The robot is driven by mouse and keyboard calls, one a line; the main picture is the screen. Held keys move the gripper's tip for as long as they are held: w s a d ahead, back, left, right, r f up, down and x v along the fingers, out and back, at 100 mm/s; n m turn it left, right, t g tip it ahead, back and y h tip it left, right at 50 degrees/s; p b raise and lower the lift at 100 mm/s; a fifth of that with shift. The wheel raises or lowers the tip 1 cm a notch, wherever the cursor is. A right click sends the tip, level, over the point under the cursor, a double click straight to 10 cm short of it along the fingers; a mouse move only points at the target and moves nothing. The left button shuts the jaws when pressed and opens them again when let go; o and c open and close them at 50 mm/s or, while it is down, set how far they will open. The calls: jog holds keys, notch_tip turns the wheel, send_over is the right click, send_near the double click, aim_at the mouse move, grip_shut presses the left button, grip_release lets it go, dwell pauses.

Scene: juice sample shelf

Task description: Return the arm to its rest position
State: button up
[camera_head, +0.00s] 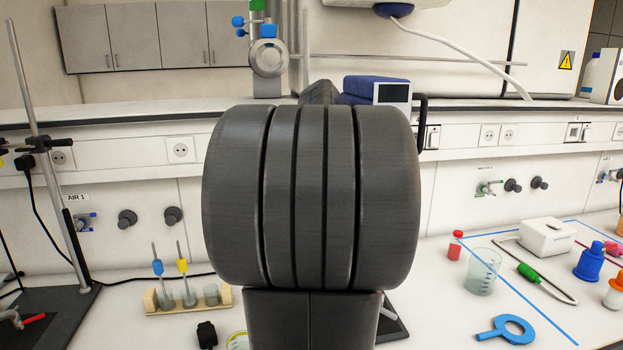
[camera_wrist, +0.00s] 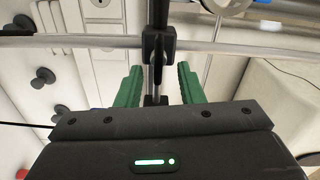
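My gripper (camera_wrist: 158,84) shows in the wrist view with its two green fingers apart and nothing touching them. A dark clamp and a metal rod (camera_wrist: 155,98) appear in line with the gap between the fingers; I cannot tell how far beyond them they are. In the head view my own dark grey arm fills the middle of the picture, and my gripper is hidden behind it.
On the white bench are a tube rack (camera_head: 188,302), a beaker (camera_head: 482,271), a red bottle (camera_head: 455,246), a blue ring tool (camera_head: 507,329) and a blue bottle (camera_head: 590,262). A metal stand (camera_head: 45,150) rises at left. My arm hides the bench's middle.

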jog(key=shift+s+a+r+n, duration=0.1)
jog(key=shift+r+n, duration=0.15)
jog(key=shift+n, duration=1.4)
jog(key=shift+s+a+r+n, duration=0.1)
jog(key=shift+r+n, duration=0.1)
jog(key=shift+n, duration=1.45)
